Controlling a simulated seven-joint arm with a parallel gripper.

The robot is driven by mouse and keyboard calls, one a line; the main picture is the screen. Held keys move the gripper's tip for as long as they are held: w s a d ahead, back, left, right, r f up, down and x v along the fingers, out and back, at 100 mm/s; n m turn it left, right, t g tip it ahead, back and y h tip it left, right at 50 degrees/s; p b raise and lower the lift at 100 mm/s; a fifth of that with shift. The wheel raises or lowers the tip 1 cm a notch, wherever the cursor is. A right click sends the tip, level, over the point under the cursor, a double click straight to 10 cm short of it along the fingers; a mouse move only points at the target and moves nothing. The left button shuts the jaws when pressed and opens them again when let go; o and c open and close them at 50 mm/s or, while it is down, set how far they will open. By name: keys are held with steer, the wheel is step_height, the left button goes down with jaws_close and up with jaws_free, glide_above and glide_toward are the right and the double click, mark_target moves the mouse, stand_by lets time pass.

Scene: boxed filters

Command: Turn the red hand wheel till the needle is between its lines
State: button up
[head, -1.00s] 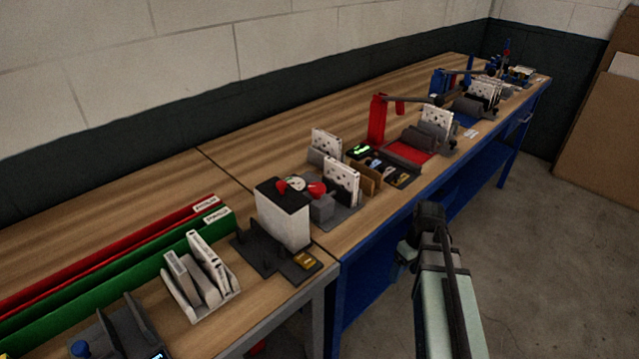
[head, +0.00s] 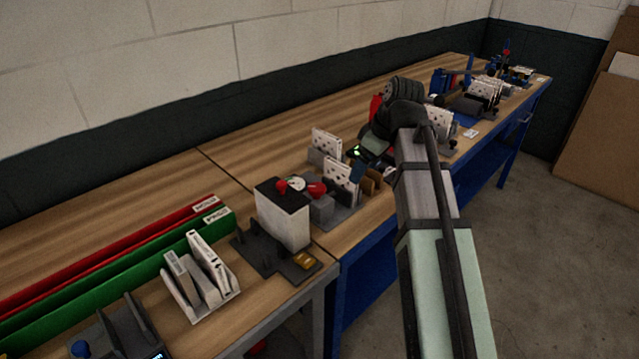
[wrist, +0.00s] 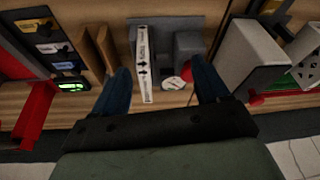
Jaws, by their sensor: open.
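The red hand wheel (head: 317,190) sits on a grey block (head: 321,209) on the wooden bench in the head view. A small round white gauge (head: 296,183) shows beside it; its needle and lines are too small to read. In the wrist view the gauge (wrist: 174,84) lies between my fingers, and the red wheel (wrist: 188,72) shows partly beside the right finger, which hides some of it. My gripper (wrist: 163,76) is open, its blue fingers apart, with nothing held. It is apart from the wheel, above the bench.
A white boxed filter (wrist: 144,62) stands left of the gauge, also between my fingers in the wrist view. A white box (head: 283,218) with a red knob stands left of the wheel in the head view. Brown dividers (wrist: 96,50) and a dark tray (wrist: 46,42) lie further left in the wrist view.

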steer(key=n, duration=0.1)
glide_toward(317, 187)
steer(key=shift+y, duration=0.4)
steer(key=x, duration=0.8)
steer(key=shift+d+f, duration=0.3)
steer(key=shift+f, duration=0.05)
steer(key=shift+c, duration=0.4)
steer(key=c, duration=0.9)
